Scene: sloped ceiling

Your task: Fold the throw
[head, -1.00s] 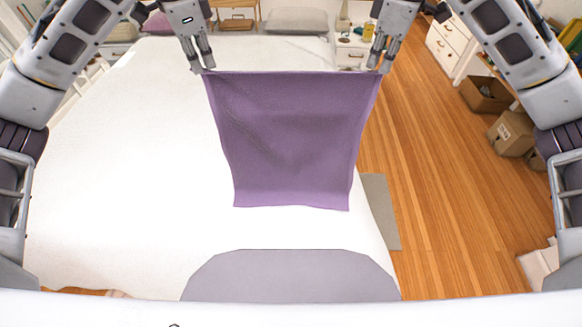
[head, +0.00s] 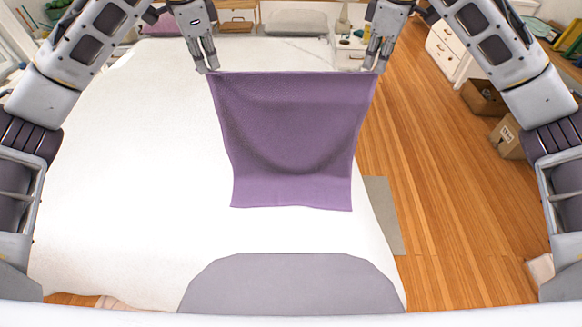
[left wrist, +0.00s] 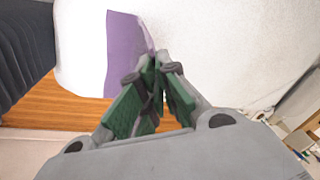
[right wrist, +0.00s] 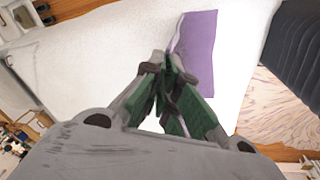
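The purple throw (head: 290,135) hangs from its far edge between my two grippers, above the white bed (head: 130,170). Its near edge looks to be at the bed top, and its middle sags in a curved fold. My left gripper (head: 207,70) is shut on the throw's far left corner. My right gripper (head: 374,70) is shut on its far right corner. In the left wrist view the throw (left wrist: 125,55) shows beyond the closed fingertips (left wrist: 153,62). In the right wrist view the throw (right wrist: 198,55) shows beyond the closed fingertips (right wrist: 165,65).
Pillows (head: 296,22) are at the far end. White drawers (head: 447,50) and cardboard boxes (head: 508,138) stand on the right. The bed left of the throw is clear.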

